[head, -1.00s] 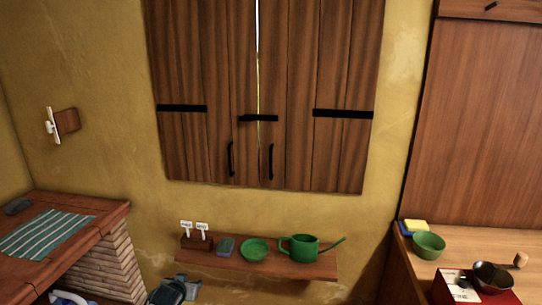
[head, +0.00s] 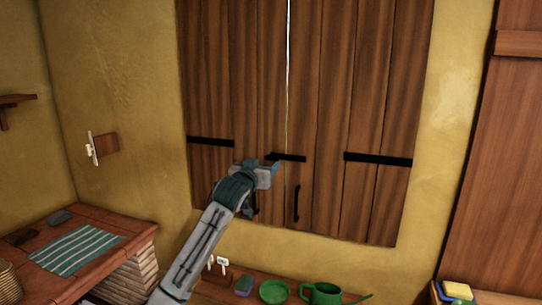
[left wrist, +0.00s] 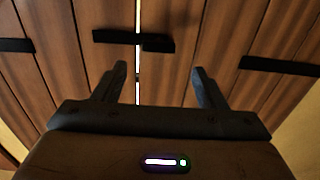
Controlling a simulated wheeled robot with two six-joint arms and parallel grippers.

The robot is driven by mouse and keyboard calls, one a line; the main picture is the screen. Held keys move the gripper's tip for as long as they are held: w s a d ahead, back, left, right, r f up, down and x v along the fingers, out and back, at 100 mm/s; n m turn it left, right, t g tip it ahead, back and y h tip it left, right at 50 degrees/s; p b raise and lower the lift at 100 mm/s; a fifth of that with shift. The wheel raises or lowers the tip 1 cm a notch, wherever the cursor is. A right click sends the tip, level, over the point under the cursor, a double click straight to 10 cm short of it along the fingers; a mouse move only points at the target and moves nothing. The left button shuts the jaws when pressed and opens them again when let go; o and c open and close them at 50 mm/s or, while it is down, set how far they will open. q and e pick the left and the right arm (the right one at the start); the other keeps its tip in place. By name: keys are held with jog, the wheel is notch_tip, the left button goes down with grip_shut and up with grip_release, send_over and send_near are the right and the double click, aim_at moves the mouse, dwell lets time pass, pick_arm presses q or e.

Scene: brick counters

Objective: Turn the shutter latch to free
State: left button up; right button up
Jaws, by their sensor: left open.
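The shutter latch (head: 291,157) is a short black bar, lying level across the gap between the two wooden shutters (head: 330,90). It also shows in the left wrist view (left wrist: 155,42), just beyond the fingertips. My left gripper (head: 273,170) is in front of the shutters, close to the latch and overlapping its left part in the head view. Its two fingers (left wrist: 160,68) are open and apart, with nothing between them, and the latch is clear of them in the wrist view. My right gripper is not in view.
Black hinge straps (head: 378,159) cross the outer boards. The right shutter's pull handle (head: 296,203) hangs below the latch; the left one is mostly hidden behind my gripper. A shelf below holds a green bowl (head: 273,291) and a green watering can (head: 322,293). A brick counter stands left.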

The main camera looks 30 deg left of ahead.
aim_at(271, 158)
pick_arm(q)
jog(key=x, duration=0.2)
jog(key=p+x, duration=0.1)
jog(key=x, duration=0.1)
jog(key=shift+w+d, duration=0.15)
jog(key=shift+w, duration=0.25)
jog(key=shift+w+a+p, duration=0.25)
jog(key=shift+w+p, duration=0.2)
jog(key=shift+w, duration=0.2)
jog(key=shift+f, duration=0.1)
jog(key=c, duration=1.4)
